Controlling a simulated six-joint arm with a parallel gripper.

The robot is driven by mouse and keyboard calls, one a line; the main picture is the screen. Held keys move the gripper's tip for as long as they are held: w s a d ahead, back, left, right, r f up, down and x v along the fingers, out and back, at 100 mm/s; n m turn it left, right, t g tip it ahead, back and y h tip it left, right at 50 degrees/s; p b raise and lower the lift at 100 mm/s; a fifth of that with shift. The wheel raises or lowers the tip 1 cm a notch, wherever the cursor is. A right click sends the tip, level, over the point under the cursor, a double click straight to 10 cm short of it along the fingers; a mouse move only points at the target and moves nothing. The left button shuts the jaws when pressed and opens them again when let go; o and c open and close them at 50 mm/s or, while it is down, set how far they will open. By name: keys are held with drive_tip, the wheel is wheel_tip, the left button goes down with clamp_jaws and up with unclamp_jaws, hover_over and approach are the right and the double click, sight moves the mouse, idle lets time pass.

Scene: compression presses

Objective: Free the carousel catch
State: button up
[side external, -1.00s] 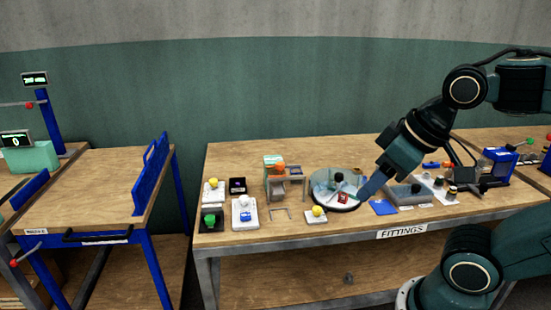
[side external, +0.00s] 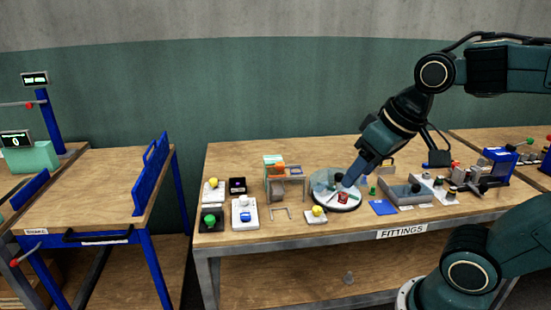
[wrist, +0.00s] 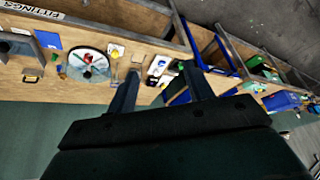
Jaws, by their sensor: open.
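The carousel is a round pale disc with a dark rim (side external: 335,203) on the fittings bench, and it also shows in the wrist view (wrist: 72,66). A red part (side external: 343,198) and green parts lie on it. A black knob (side external: 338,177) stands at its back. I cannot tell which part is the catch. My gripper (side external: 349,183) points down and left at the carousel's back right in the side view, and its fingertips overlap the disc. Contact cannot be told. In the wrist view my gripper (wrist: 160,68) has its two fingers spread apart, with nothing held between them.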

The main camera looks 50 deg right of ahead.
drive_tip(key=w+d+m+g, duration=0.1)
drive_tip(key=w+d+m, duration=0.3)
drive_tip(key=w, duration=0.4)
drive_tip(key=m+g, duration=0.4)
drive_tip(key=m, duration=0.8)
hover_over(317, 208)
wheel_tip(317, 208, down, 18)
drive_tip(key=shift+r, duration=0.15)
wheel_tip(317, 208, down, 14)
drive_tip(key=shift+r, duration=0.1)
drive_tip(key=shift+c, duration=0.4)
